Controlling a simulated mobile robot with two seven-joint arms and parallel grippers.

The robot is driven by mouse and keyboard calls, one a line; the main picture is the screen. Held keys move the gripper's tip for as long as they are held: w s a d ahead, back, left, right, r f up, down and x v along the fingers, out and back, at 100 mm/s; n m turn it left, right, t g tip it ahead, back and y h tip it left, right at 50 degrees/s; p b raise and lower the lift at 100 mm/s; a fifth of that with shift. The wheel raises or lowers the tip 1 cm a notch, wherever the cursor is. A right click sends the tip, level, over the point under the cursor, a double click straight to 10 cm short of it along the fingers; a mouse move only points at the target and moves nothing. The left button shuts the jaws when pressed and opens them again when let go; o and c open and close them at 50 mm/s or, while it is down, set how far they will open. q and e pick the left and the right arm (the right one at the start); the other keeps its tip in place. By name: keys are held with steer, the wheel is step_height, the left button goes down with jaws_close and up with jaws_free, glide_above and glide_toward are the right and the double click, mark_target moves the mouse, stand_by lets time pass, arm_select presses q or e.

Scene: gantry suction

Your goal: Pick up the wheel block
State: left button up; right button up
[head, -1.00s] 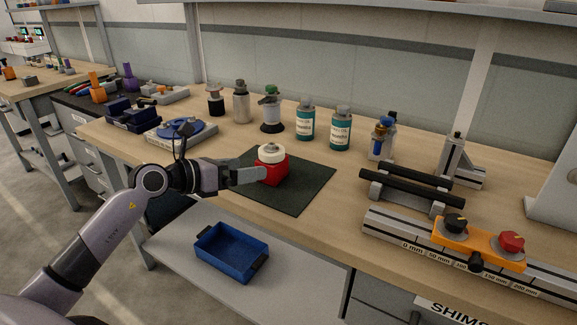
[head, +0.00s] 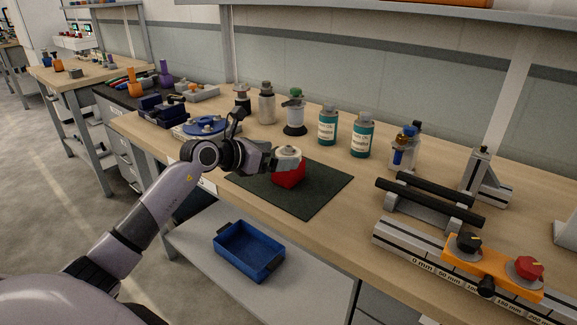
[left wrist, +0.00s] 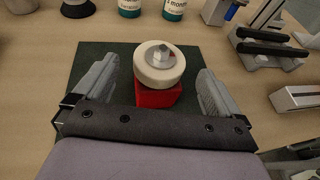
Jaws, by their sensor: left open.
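The wheel block is a red block (head: 289,177) with a cream wheel (head: 288,153) and a metal hub on top. It sits on the dark green mat (head: 318,200) on the bench. In the left wrist view the wheel (left wrist: 159,65) and the red block (left wrist: 158,96) show between and slightly beyond the two grey fingers. My left gripper (head: 284,163) is open, with its fingers apart on either side of the block. Gaps show on both sides in the left wrist view (left wrist: 157,88). My right gripper is not in view.
Black rollers on a stand (head: 430,203) and a measuring rail (head: 410,248) lie to the right. A blue bin (head: 249,250) is on the lower shelf. The mat's front is clear.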

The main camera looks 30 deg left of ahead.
mark_target(282, 154)
arm_select(q)
steer(key=shift+x, duration=1.55)
steer(key=c, duration=1.7)
steer(key=shift+r, duration=0.25)
jaws_close()
